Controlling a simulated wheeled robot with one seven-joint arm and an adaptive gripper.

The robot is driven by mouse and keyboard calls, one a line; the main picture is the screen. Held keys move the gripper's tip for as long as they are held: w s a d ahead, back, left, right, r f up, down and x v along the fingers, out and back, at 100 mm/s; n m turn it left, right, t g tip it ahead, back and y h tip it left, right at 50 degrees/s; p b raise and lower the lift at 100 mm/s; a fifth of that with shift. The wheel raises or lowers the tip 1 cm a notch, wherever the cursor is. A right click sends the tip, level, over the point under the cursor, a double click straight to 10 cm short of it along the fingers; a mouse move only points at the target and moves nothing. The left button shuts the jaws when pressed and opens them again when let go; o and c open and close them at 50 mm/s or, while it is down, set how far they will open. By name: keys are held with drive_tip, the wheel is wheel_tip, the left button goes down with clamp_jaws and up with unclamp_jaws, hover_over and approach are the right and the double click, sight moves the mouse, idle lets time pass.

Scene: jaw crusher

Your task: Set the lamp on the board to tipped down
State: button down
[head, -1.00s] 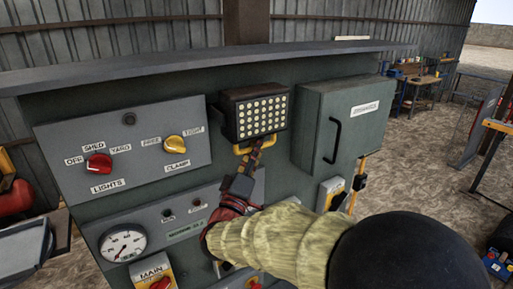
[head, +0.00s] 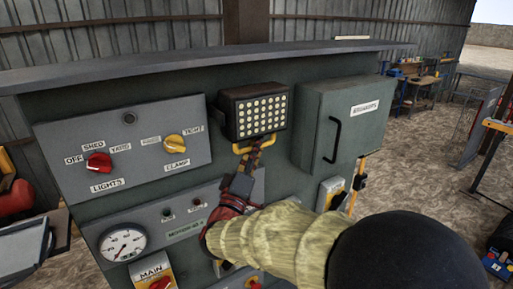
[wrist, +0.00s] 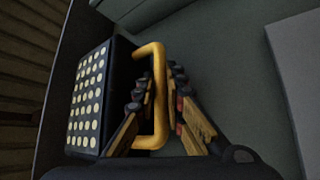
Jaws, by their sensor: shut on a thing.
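The lamp (head: 256,112) is a dark box with rows of pale round LEDs, mounted on the grey-green board (head: 280,178). Its LED face points outward from the board in the head view. In the wrist view the lamp (wrist: 90,103) lies at the left, with its yellow handle (wrist: 155,95) beside it. My gripper (head: 245,167) reaches up to the handle under the lamp. In the wrist view my gripper (wrist: 162,98) has its fingers on both sides of the handle bar, shut on it. Part of the handle is hidden by the fingers.
A panel with a red knob (head: 98,163) and a yellow knob (head: 174,143) is left of the lamp. A grey cabinet (head: 350,118) with a black handle sits close on the right. A ledge (head: 215,66) runs above. A gauge (head: 123,244) and switches lie below.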

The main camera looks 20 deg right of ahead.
drive_tip(key=shift+w+a+f+m+h+b, duration=0.1)
drive_tip(key=shift+w+f+m+h+b, duration=0.25)
drive_tip(key=shift+b, duration=0.65)
drive_tip(key=shift+w+a+r+m+h+b, duration=0.15)
drive_tip(key=shift+w+r+m+h+b, duration=0.15)
drive_tip(key=shift+w+b, duration=0.2)
drive_tip(key=shift+w+a+r+m+h+b, duration=0.15)
drive_tip(key=shift+w+r+m+b, duration=0.1)
drive_tip(key=shift+w+b, duration=0.15)
drive_tip(key=c, duration=1.8)
unclamp_jaws()
drive_tip(key=shift+w, duration=0.1)
drive_tip(key=shift+c, duration=0.2)
drive_tip(key=v, duration=1.2)
